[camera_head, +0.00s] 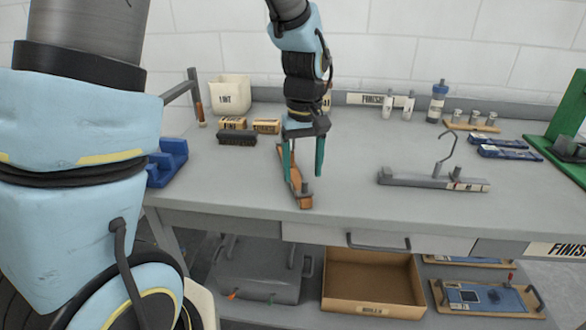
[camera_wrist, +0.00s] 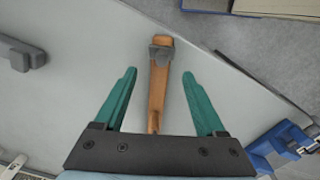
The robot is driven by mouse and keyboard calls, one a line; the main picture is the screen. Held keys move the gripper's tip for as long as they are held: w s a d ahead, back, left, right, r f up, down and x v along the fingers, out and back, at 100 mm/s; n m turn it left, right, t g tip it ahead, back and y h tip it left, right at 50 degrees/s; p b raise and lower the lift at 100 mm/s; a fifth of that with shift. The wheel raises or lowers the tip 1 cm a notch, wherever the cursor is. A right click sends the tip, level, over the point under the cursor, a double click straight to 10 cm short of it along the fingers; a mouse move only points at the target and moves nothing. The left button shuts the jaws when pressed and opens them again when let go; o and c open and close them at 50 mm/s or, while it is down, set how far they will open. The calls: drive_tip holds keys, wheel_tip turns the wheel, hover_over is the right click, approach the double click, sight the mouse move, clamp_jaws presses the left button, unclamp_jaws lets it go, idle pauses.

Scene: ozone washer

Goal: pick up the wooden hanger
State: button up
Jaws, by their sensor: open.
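The wooden hanger (camera_head: 302,190) is an orange-brown bar with a grey clip at its near end. It lies on the grey workbench near the front edge, left of centre. In the wrist view the hanger (camera_wrist: 158,85) runs lengthwise between the fingers, its grey clip beyond the fingertips. My gripper (camera_head: 305,172) is directly over it, pointing down, with two teal fingers apart. In the wrist view my gripper (camera_wrist: 160,73) is open, with clear space on both sides of the hanger. The fingers hide part of the hanger in the head view.
A grey hanger with a metal hook (camera_head: 430,180) lies to the right. A brush (camera_head: 237,138), small boxes (camera_head: 267,126) and a white bin (camera_head: 230,92) stand behind left. A blue holder (camera_head: 168,162) is at the left edge. Bench space between the two hangers is clear.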

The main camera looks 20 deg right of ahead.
sight(295, 182)
drive_tip(key=shift+s+f+p, duration=0.1)
drive_tip(key=shift+f+p, duration=0.8)
drive_tip(key=shift+f, duration=1.8)
clamp_jaws()
